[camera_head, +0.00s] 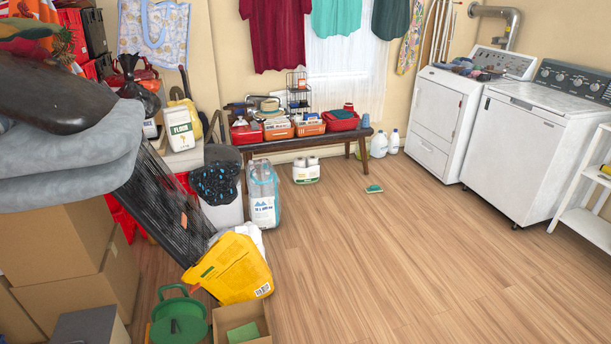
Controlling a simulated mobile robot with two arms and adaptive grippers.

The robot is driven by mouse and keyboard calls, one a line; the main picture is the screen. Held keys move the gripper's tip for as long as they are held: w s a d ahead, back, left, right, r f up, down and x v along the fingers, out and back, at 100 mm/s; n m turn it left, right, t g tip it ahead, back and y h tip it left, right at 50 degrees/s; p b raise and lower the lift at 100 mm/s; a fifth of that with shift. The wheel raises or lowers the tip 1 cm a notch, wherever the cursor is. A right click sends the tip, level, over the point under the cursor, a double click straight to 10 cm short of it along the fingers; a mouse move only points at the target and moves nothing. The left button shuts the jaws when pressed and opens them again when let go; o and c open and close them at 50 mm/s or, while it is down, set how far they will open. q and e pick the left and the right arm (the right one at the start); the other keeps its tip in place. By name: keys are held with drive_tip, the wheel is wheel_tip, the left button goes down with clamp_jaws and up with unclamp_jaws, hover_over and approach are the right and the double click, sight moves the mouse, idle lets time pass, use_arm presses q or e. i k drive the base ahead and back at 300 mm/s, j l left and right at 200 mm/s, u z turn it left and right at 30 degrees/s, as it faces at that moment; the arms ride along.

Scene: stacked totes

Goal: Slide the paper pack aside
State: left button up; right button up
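A small white pack with two round tops and a green-edged label (306,171) stands upright on the floor in front of the bench. It looks like the paper pack, though its label is too small to read. A taller clear-and-blue pack with a mountain label (264,200) stands to its left, with a small gap between them. Neither of my grippers is in view, and nothing is seen touching the white pack.
The wooden bench (335,137) behind holds red and orange boxes. A yellow tub (232,270) tilts at lower left, near a green round container (179,318) and an open carton (243,312). A green brush-like item (374,189) lies on the floor. Floor to the right is mostly clear.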

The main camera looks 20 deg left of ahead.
sight(311, 174)
drive_tip(key=i+u, duration=0.3)
drive_tip(key=i, duration=4.3)
